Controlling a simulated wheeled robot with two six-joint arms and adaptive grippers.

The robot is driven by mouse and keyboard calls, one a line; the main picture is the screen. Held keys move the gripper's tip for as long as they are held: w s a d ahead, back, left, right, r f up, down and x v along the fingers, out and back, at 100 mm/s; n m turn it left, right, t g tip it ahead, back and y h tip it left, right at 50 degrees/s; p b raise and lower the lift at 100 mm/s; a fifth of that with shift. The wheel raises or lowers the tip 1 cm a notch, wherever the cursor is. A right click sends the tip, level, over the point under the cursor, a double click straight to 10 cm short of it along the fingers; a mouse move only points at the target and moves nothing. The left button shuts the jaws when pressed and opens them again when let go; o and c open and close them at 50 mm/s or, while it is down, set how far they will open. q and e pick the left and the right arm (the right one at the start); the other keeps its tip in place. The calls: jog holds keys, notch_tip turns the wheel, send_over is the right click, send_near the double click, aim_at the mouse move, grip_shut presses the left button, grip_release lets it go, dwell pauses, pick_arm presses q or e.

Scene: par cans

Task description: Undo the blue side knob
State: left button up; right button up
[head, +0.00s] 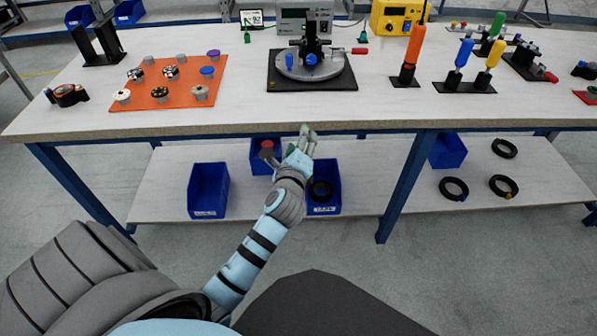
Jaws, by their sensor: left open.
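A fixture stands on a black base plate (283,84) at the back middle of the table. It has a round grey disc (325,72) with a black upright part (312,42) on it. A blue round knob (311,59) sits low on the front of the upright part. A blue peg-like piece (290,62) stands to its left, and a red-tipped handle (360,51) lies to the right. My left gripper (288,141) is open and empty in front of the table's front edge, below and well apart from the knob. My right gripper is not in view.
The table edge (230,131) lies between my left gripper and the fixture. An orange board (150,102) with several knobs is left; upright screwdriver-like tools, including an orange one (415,45), stand right. Blue bins (208,190) sit on the lower shelf. The tabletop before the fixture is clear.

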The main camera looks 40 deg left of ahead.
pick_arm(q)
notch_tip(320, 180, down, 9)
jog(key=d+n+g+h, duration=0.1)
jog(key=d+n+h, duration=0.1)
jog(key=n, duration=0.2)
jog(key=shift+s+f+g+p, duration=0.15)
jog(key=shift+s+g+p, duration=0.1)
jog(key=shift+g+p, duration=0.1)
